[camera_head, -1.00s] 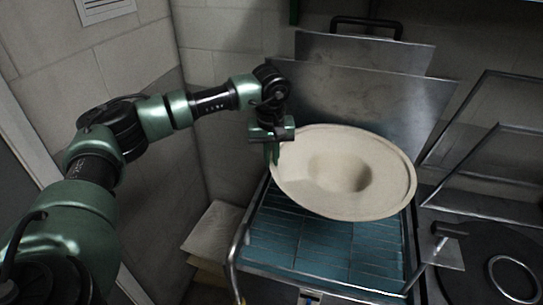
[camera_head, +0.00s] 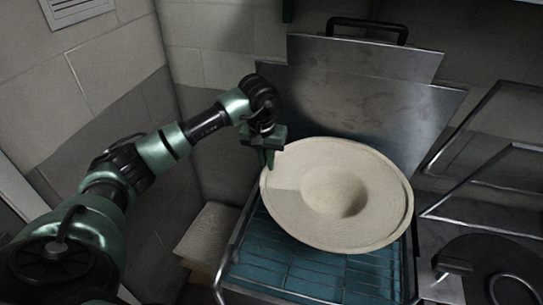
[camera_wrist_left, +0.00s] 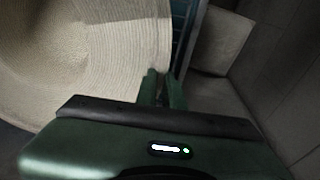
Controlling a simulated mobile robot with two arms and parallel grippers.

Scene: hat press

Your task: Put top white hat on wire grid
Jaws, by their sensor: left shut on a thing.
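The white hat (camera_head: 290,205) is a wide-brimmed cream hat, crown hollow facing up, over the wire grid (camera_head: 300,272). My left gripper (camera_head: 270,158) is shut on the brim at the hat's left edge. In the left wrist view the fingers (camera_wrist_left: 162,88) meet at the brim of the hat (camera_wrist_left: 110,50). The grid shows below the front of the hat, above a teal surface; the hat hides its back part. I cannot tell whether the hat touches the grid. My right gripper is not in view.
A metal plate (camera_head: 400,110) with a black handle (camera_head: 368,24) stands upright behind the hat. A metal frame (camera_head: 490,150) and a dark round plate (camera_head: 490,265) are at the right. A pale stack (camera_head: 207,232) sits left of the grid, near the wall.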

